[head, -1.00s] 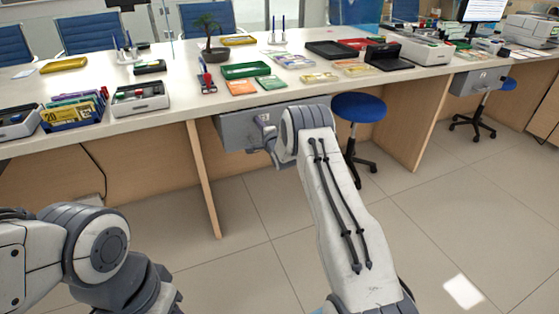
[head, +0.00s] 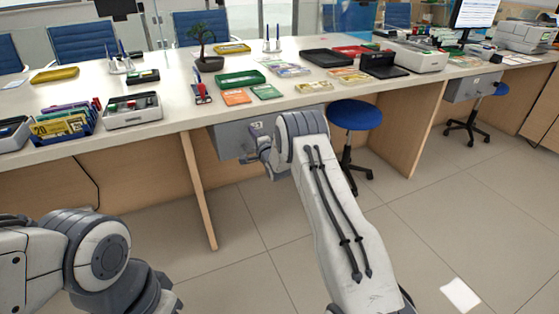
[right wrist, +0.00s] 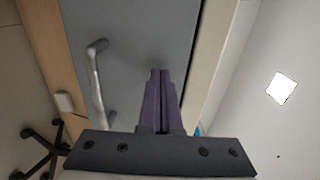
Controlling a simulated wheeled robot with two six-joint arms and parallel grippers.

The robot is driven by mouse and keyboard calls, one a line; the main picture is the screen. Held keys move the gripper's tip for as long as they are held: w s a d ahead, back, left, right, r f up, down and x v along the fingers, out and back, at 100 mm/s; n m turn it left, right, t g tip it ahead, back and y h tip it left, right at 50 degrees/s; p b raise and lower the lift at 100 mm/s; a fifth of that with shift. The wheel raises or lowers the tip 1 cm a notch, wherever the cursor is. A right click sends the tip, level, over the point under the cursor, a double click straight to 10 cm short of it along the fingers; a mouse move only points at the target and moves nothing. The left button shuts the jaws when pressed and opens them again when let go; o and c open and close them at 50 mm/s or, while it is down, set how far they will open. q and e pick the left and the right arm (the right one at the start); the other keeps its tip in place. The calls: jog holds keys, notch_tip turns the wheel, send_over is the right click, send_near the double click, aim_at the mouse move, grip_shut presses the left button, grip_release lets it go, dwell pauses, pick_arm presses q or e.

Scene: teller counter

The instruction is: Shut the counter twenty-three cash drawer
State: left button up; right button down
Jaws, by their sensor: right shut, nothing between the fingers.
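A grey drawer (head: 228,139) sits under the counter's front edge, left of the blue stool; my right arm hides its right part. The right wrist view shows its flat grey front (right wrist: 150,35) with a metal bar handle (right wrist: 97,80). My right gripper (head: 249,157) is at the drawer front. In the right wrist view its purple fingers (right wrist: 160,73) are shut and empty, pointing at the front beside the handle; I cannot tell whether they touch. How far the drawer stands out is unclear.
A second grey drawer (head: 471,87) is under the counter at far right. A blue stool (head: 354,115) stands right of my right arm, and a wooden panel (head: 198,190) stands left. Trays and a plant (head: 204,50) are on the counter (head: 180,112). The floor ahead is mostly clear.

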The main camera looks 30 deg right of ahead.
jog(key=s+p, duration=0.2)
jog(key=s, duration=1.1)
jog(key=a+r+n+g+y, duration=0.25)
jog(key=a+n, duration=0.25)
jog(key=a, duration=0.5)
jog(key=s+a+r+n+g, duration=0.4)
jog(key=s+a+n+g, duration=0.25)
jog(key=s+a, duration=0.55)
jog(key=s+a+r+n+g, duration=0.1)
jog(key=s+n+g, duration=0.45)
jog(key=s, duration=1.05)
jog(key=s+a+r+n+g, duration=0.25)
jog(key=s+n, duration=0.55)
jog(key=s, duration=0.9)
pick_arm(q)
notch_tip(320, 180, up, 26)
jog(key=p, duration=2.3)
jog(key=shift+s+d, duration=0.35)
jog(key=shift+s, duration=0.1)
pick_arm(e)
notch_tip(320, 180, up, 23)
jog(key=d+g+h, duration=0.1)
jog(key=shift+s+d+f, duration=0.15)
jog(key=shift+s+f, duration=0.05)
jog(key=shift+s, duration=0.1)
